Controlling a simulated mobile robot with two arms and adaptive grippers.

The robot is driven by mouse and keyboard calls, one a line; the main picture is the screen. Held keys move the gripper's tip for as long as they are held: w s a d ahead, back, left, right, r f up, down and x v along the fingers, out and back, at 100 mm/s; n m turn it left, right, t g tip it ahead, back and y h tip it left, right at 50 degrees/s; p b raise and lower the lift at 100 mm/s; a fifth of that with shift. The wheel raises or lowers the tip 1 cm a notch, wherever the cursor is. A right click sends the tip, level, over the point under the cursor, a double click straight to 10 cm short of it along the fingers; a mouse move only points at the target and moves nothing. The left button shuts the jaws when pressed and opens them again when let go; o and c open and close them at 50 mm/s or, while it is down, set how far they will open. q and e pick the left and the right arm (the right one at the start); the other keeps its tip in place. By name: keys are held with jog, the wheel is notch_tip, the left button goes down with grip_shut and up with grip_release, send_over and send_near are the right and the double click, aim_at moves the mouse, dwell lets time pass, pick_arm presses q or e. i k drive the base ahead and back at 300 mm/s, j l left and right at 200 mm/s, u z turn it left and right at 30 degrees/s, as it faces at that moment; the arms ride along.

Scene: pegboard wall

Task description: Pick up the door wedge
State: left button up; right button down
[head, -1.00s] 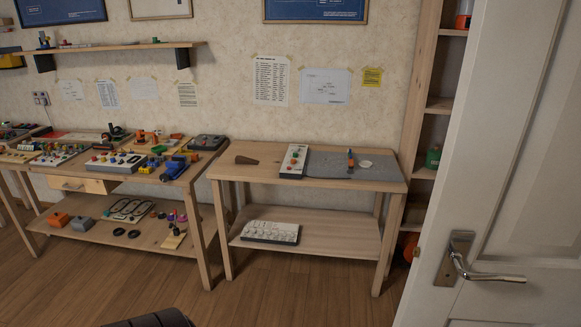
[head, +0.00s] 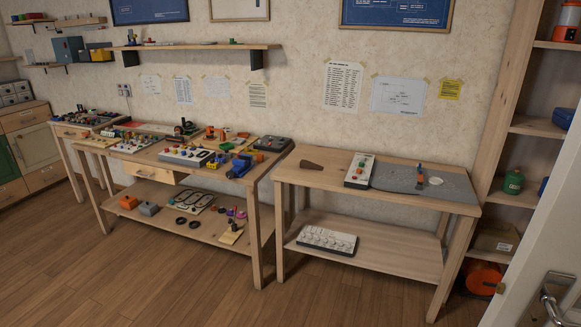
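A brown, tapered piece that looks like the door wedge (head: 311,165) lies on the left part of the top of the right-hand wooden table (head: 292,177). Its narrow end points right. Nothing touches it. It is some way off across the floor. Neither of my grippers shows in the head view.
A white button box (head: 358,170) and a grey mat (head: 400,179) share that tabletop. A cluttered workbench (head: 147,158) stands to the left. A shelf unit (head: 519,125) and a white door (head: 545,240) with a metal handle are at right. The wooden floor (head: 180,275) in front is clear.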

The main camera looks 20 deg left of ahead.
aim_at(303, 163)
jog(key=u, duration=0.6)
jog(key=i+j+u, duration=0.15)
jog(key=i, duration=0.35)
jog(key=i+j+u, duration=0.15)
jog(key=i+j, duration=0.2)
jog(key=i, duration=0.15)
